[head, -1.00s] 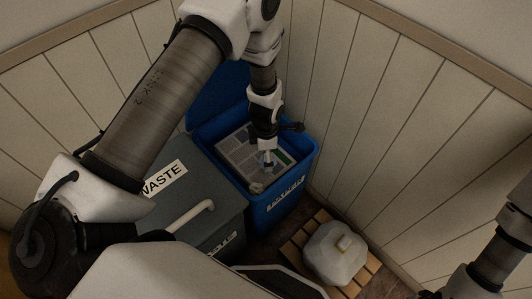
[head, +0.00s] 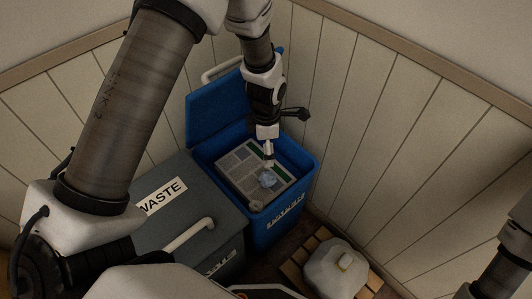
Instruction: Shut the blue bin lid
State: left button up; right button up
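The blue bin (head: 278,218) stands in the corner with newspaper (head: 246,160) and a small clear crumpled item (head: 267,179) inside. Its blue lid (head: 212,108) is raised at the back left, with a pale handle (head: 222,68) on its far side. My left arm reaches down over the bin. My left gripper (head: 268,151) points down above the newspaper, in front of the lid. Its fingers look close together, but they are too small to tell their state. Only a link of my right arm shows at the right edge; its gripper is out of view.
A grey bin (head: 210,251) with a closed lid, a "WASTE" label (head: 162,195) and a pale handle (head: 188,235) stands left of the blue bin. A white jug (head: 335,268) sits on a wooden slatted pallet (head: 292,272) at front right. Panelled walls close in behind.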

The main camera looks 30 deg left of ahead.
aim_at(208, 109)
jog(key=k+l, duration=0.65)
jog(key=k, duration=0.25)
